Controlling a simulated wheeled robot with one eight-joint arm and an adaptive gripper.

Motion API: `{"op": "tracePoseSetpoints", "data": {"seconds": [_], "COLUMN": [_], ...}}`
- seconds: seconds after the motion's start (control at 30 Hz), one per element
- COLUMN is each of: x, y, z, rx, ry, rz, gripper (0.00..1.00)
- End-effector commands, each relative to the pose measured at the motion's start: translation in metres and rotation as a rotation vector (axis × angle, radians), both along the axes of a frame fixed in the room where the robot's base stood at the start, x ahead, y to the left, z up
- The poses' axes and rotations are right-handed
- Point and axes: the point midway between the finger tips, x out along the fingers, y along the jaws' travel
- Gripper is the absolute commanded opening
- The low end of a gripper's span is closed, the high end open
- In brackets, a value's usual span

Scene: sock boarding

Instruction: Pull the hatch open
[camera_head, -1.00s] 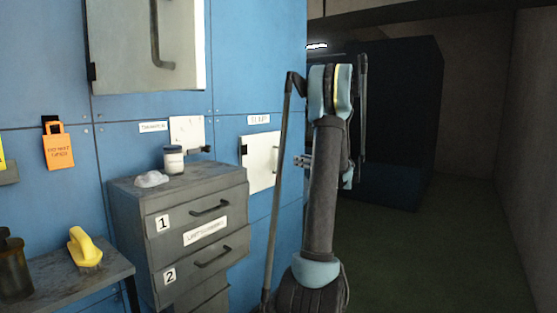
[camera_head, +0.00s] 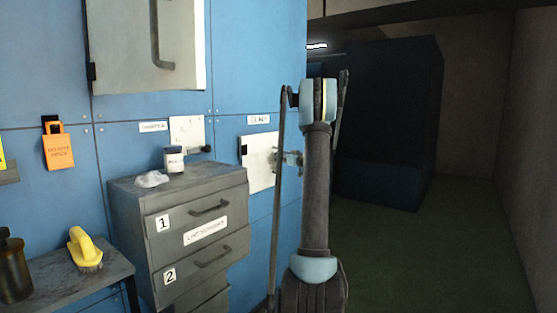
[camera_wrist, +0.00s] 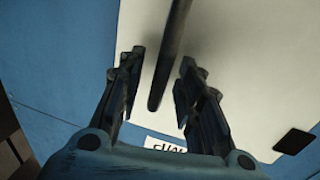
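A white hatch panel (camera_head: 258,164) is set in the blue wall under a small label (camera_head: 258,119). It looks closed, and my arm hides part of its right side. In the wrist view the pale panel (camera_wrist: 245,50) fills most of the picture, with a dark bar handle (camera_wrist: 172,50) on it. My gripper (camera_wrist: 160,65) is open, one finger on each side of the handle, with gaps visible on both sides. Whether the handle is at fingertip depth is unclear. In the head view my gripper (camera_head: 283,158) is in front of the hatch's right part.
A grey drawer cabinet (camera_head: 160,244) stands left of the hatch, with a jar (camera_head: 174,160) and a crumpled white cloth (camera_head: 152,179) on top. A larger grey door (camera_head: 130,45) is above. A yellow brush (camera_head: 84,249) lies on a side table. The floor at right is clear.

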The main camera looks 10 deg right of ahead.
Motion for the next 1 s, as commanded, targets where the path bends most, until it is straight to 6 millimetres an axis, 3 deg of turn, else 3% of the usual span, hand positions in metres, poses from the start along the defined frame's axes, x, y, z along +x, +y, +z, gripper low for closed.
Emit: {"op": "tracePoseSetpoints", "data": {"seconds": [0.43, 0.6, 0.83, 1.0], "x": [0.009, 0.009, 0.008, 0.003], "y": [0.006, 0.006, 0.004, -0.01], "z": [0.0, 0.0, 0.0, 0.0], "rx": [0.0, 0.0, 0.0, 0.0], "ry": [0.0, 0.0, 0.0, 0.0], "rz": [0.001, 0.001, -0.002, -0.034], "gripper": [0.33, 0.0, 0.0, 0.0]}}
